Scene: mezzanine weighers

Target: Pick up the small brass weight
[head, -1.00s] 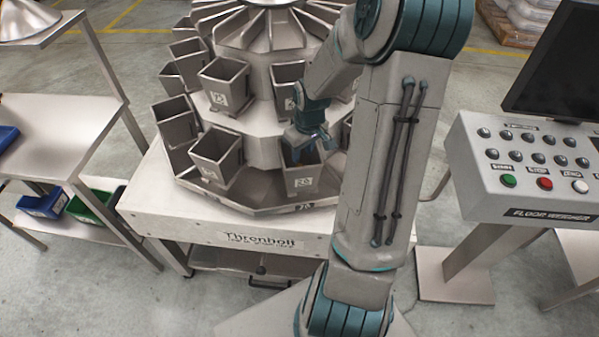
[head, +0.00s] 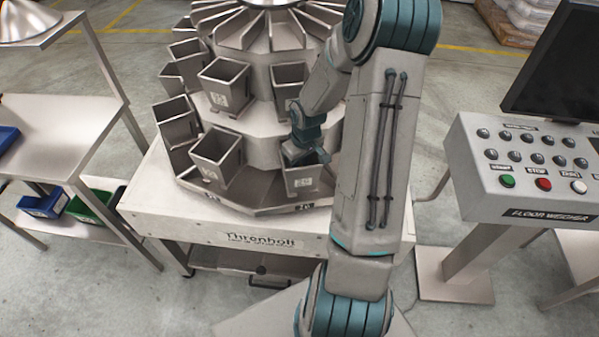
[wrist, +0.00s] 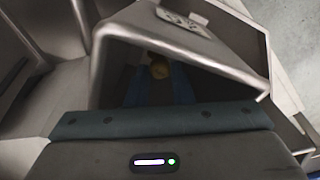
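The small brass weight (wrist: 159,69) shows in the wrist view as a dim yellowish lump deep inside a shadowed steel bucket (wrist: 100,65). My gripper (wrist: 159,85) points down into this bucket. Its two blue fingers are apart, with the weight seen between and just beyond their tips; I see no clear contact. In the head view my gripper (head: 306,156) is at the mouth of a lower front bucket (head: 299,184) of the weigher. The weight is hidden in that view.
Other steel buckets (head: 216,160) crowd round the weigher on its white base (head: 180,217). A control panel (head: 525,165) with a dark monitor (head: 560,65) stands at right. A steel table (head: 60,140) is at left, with blue and green bins below.

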